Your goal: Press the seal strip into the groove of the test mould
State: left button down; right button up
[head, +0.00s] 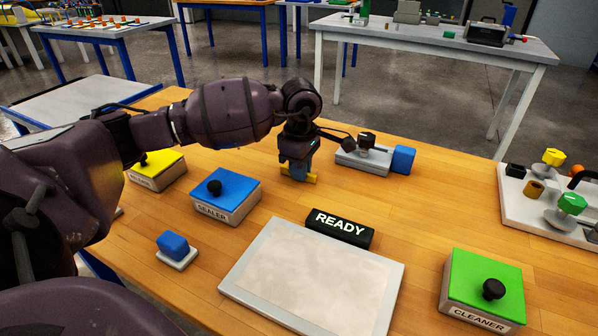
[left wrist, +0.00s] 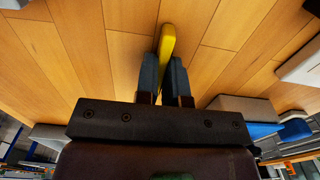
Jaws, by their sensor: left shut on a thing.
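My left gripper (head: 297,172) is shut on a yellow strip (head: 312,178), which looks like the seal strip. In the left wrist view the yellow strip (left wrist: 167,42) sticks out from between the blue fingers (left wrist: 164,78). It is low over the wooden table; I cannot tell whether it touches the top. A grey block (head: 362,161) with a black knob and a blue block (head: 403,159) at its end stands just right of the gripper. It may be the test mould; no groove can be made out. My right gripper is out of view.
A blue SEALER box (head: 225,190) and a yellow box (head: 160,165) stand left of the gripper. A READY sign (head: 340,228), a pale framed panel (head: 312,275), a small blue block (head: 173,245) and a green CLEANER box (head: 485,278) are nearer. A white board (head: 515,205) stands right.

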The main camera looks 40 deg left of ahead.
pick_arm(q)
jog(key=shift+r, duration=0.6)
notch_tip(320, 180, up, 19)
jog(key=p, duration=0.2)
jog(key=shift+p, duration=0.35)
jog(key=shift+f, duration=0.1)
